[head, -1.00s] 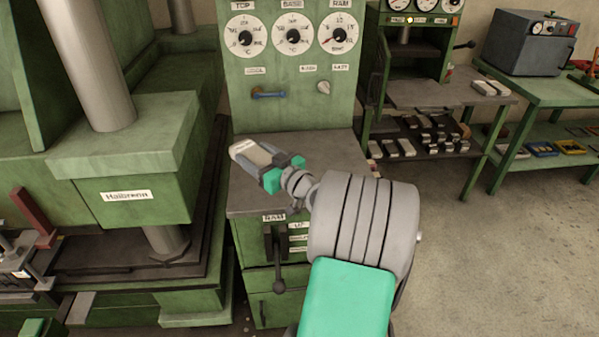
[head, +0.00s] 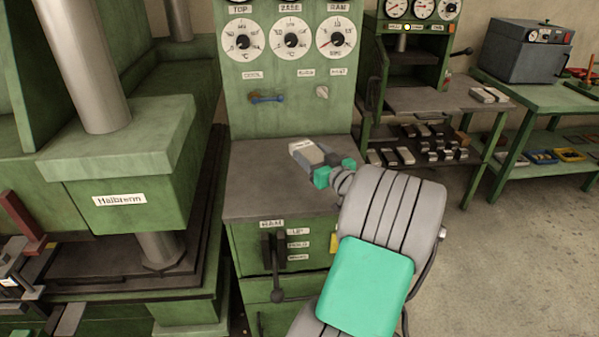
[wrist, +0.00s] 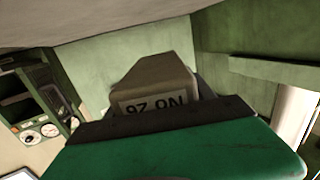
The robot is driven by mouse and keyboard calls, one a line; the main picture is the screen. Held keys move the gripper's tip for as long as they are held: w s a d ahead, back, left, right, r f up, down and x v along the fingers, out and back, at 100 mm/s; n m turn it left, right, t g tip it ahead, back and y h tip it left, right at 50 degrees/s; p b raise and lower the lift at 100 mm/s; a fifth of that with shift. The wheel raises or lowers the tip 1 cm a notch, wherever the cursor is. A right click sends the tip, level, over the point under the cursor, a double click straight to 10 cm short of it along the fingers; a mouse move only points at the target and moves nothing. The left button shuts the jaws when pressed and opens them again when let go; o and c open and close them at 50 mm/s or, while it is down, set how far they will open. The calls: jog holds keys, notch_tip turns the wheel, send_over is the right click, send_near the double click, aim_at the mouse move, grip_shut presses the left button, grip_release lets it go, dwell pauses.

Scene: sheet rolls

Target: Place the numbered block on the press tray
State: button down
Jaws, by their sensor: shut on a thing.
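My gripper (head: 319,163) is shut on the numbered block (head: 304,150), a pale grey-beige piece with a sloped top. It holds the block in front of the gauge panel, above or near the grey cabinet top; the exact height is hard to tell. In the wrist view the block (wrist: 158,80) shows a label reading "NO 26", upside down, between dark fingers. I cannot tell for certain which surface is the press tray.
The cabinet (head: 250,195) has a black lever (head: 277,268) on its front. The gauge panel (head: 290,95) rises behind. At right stands a smaller press table (head: 430,98) with several blocks on its lower shelf. A green bench (head: 560,95) is farther right. Floor at right is clear.

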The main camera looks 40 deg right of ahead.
aim_at(301, 182)
jog(key=f, duration=0.1)
jog(key=w+a+f, duration=0.1)
jog(key=w+f, duration=0.1)
jog(key=shift+a, duration=0.35)
jog(key=shift+w+a+f, duration=0.1)
jog(key=shift+w+f, duration=0.05)
jog(key=shift+f, duration=0.85)
jog(key=shift+w+a+f, duration=0.1)
jog(key=shift+f, duration=0.85)
jog(key=shift+f, duration=0.2)
jog(key=shift+c, duration=1.9)
grip_release()
